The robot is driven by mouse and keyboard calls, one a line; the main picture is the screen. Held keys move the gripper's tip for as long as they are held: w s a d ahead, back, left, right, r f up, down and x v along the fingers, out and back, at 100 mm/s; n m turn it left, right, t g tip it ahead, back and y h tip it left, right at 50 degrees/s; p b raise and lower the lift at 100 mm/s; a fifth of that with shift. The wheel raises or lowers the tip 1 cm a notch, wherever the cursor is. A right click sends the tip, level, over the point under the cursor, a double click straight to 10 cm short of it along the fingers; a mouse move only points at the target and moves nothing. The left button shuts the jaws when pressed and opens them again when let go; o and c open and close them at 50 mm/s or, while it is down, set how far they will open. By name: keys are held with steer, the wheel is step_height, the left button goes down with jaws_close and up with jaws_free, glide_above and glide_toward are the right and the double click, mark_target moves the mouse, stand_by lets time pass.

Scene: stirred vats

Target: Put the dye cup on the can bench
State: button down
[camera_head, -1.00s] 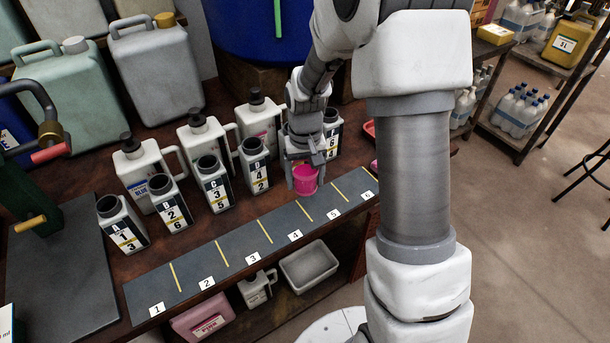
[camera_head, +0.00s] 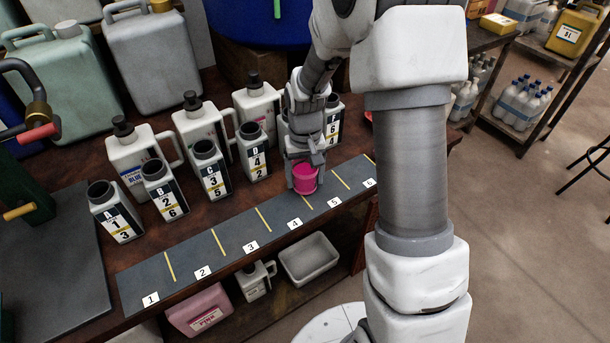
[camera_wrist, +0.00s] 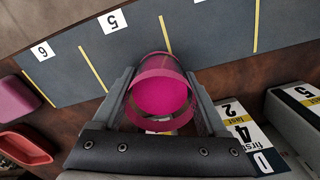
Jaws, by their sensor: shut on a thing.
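The dye cup is a bright pink cup (camera_head: 305,178), also seen from above in the wrist view (camera_wrist: 160,92). My gripper (camera_head: 304,176) is shut on it, with one finger on each side. The can bench is a dark wooden bench (camera_head: 190,222) with a grey numbered strip (camera_head: 235,240) along its front edge. The cup is upright over the strip's back part, around the yellow line between 4 and 5. I cannot tell whether its base touches the strip. My gripper hides part of the cup and a can behind it.
Several white cans with number labels, such as the 4-2 can (camera_head: 253,155), stand just behind and left of the cup. A red tray (camera_wrist: 25,145) and a pink object (camera_wrist: 15,98) lie on the other side. The strip's left half is clear.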

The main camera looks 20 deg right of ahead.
mark_target(305, 165)
steer(key=shift+f, duration=0.4)
jaws_free()
step_height(305, 165, up, 18)
steer(key=p, duration=0.4)
steer(key=s+r+t, duration=0.2)
steer(key=s+r, duration=0.2)
steer(key=s, duration=0.3)
steer(key=s+r+n+t, duration=0.1)
steer(key=s+r+t, duration=0.15)
steer(key=s, duration=0.45)
steer(key=s+r+t, duration=0.1)
steer(key=s+r, duration=0.3)
steer(key=s, duration=0.2)
step_height(305, 165, up, 12)
steer(key=p, duration=1.2)
steer(key=shift+s+r+p, duration=0.25)
steer(key=shift+p, duration=0.05)
